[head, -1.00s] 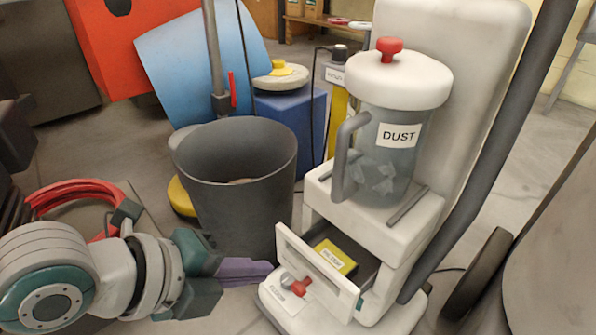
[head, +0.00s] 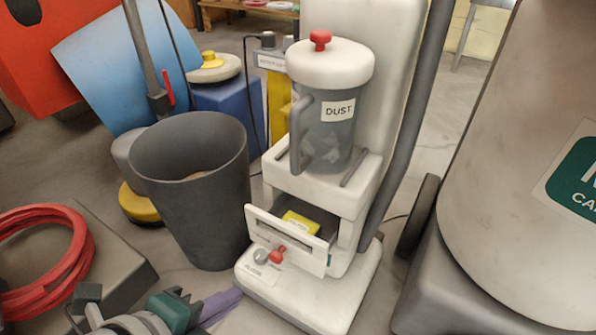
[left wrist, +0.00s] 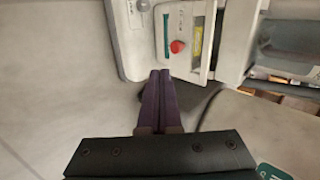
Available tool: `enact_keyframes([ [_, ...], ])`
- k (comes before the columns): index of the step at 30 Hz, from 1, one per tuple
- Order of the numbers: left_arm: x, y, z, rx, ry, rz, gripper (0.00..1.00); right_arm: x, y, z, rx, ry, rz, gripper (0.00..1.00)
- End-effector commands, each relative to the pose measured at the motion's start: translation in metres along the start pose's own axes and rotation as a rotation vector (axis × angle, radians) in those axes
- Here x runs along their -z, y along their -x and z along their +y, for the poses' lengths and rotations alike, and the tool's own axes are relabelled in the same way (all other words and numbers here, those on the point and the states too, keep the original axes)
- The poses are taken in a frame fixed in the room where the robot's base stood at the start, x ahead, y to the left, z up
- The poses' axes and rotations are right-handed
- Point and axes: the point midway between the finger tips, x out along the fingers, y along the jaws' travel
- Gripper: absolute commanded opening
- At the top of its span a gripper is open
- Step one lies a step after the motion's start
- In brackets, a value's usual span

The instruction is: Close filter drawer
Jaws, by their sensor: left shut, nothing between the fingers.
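The filter drawer (head: 288,240) stands pulled out of the white vacuum machine (head: 360,190), below the dust canister (head: 325,125). A yellow filter (head: 300,222) lies inside it, and a red knob (head: 278,254) shows low at its front. My left gripper (head: 226,302) is at the bottom of the head view, to the left of the machine's base and apart from the drawer. Its purple fingers are shut and empty. In the left wrist view the fingers (left wrist: 158,85) point towards the machine, with the open drawer (left wrist: 186,40) and red knob (left wrist: 177,46) just beyond. My right gripper is not in view.
A dark grey bin (head: 190,190) stands left of the machine. A coiled red hose (head: 40,262) lies at the left. A large pale tank (head: 510,190) stands close on the right. Bare floor shows between the bin and the machine's base.

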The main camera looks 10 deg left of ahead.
Motion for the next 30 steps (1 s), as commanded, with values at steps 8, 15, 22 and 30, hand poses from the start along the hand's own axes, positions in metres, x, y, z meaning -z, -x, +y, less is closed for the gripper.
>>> enact_keyframes([
  [8, 0.000, -0.069, 0.006, 0.002, -0.001, 0.000, 0.00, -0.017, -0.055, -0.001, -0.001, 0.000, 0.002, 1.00],
  [15, 0.000, -0.093, -0.017, 0.003, -0.001, 0.001, 0.00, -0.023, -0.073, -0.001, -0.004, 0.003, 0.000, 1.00],
  [22, 0.000, -0.098, -0.026, 0.000, -0.001, 0.001, 0.00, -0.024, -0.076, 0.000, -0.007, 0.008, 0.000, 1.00],
  [30, 0.000, -0.097, -0.027, 0.000, -0.001, 0.001, 0.00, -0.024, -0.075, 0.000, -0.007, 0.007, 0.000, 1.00],
])
